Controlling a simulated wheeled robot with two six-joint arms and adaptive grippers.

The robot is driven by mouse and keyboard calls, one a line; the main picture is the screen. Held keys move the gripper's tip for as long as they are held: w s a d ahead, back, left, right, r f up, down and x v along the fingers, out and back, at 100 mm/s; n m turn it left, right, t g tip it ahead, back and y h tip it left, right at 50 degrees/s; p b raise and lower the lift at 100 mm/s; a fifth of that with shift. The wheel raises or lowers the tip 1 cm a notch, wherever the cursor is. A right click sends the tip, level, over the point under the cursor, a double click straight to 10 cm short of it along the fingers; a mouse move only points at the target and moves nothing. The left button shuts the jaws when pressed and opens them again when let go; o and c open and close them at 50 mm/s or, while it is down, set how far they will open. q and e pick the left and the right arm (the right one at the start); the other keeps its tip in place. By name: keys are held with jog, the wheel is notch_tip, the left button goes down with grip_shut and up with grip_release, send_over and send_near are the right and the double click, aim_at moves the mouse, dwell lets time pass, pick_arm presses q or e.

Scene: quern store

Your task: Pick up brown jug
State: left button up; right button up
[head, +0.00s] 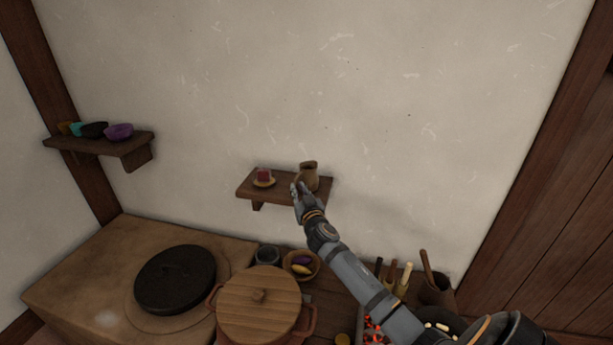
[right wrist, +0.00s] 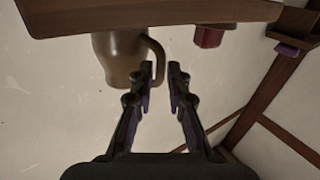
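The brown jug (head: 310,174) stands upright on the right part of a small wooden wall shelf (head: 284,199). My right gripper (head: 298,187) is at the front of the shelf, just left of the jug's body. In the right wrist view the scene looks upside down. There the jug (right wrist: 118,58) shows its handle beside and partly between the fingertips of my right gripper (right wrist: 161,68). The fingers are apart, with a gap around the handle; I cannot tell whether either touches it. My left gripper is not in view.
A red item (head: 264,174) on a small yellow dish sits left of the jug on the same shelf. Another shelf (head: 100,144) at left holds several bowls. Below are a lidded pot (head: 258,302), a black lid (head: 175,279), and utensils. The wall above is clear.

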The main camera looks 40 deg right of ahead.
aim_at(297, 178)
jog(key=shift+w+d, duration=0.2)
jog(key=shift+w, duration=0.5)
jog(key=shift+w+d+f, duration=0.1)
jog(key=shift+w+f, duration=0.1)
jog(key=shift+w, duration=0.15)
jog(key=shift+s+r, duration=0.1)
jog(key=shift+s, duration=0.1)
grip_shut()
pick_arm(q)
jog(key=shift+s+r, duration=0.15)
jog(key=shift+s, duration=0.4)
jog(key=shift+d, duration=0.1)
pick_arm(e)
jog(key=shift+w+r, duration=0.1)
jog(key=shift+r, duration=0.1)
jog(key=shift+r, duration=0.5)
notch_tip(297, 178, up, 2)
jog(key=shift+r+p, duration=0.1)
jog(key=shift+p, duration=0.35)
pick_arm(q)
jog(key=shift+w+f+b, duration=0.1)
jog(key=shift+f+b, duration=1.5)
jog(key=shift+b, duration=0.4)
pick_arm(e)
jog(key=s+a+r, duration=0.9)
jog(key=s, duration=0.1)
jog(key=shift+a+r, duration=0.25)
jog(key=shift+a, duration=0.1)
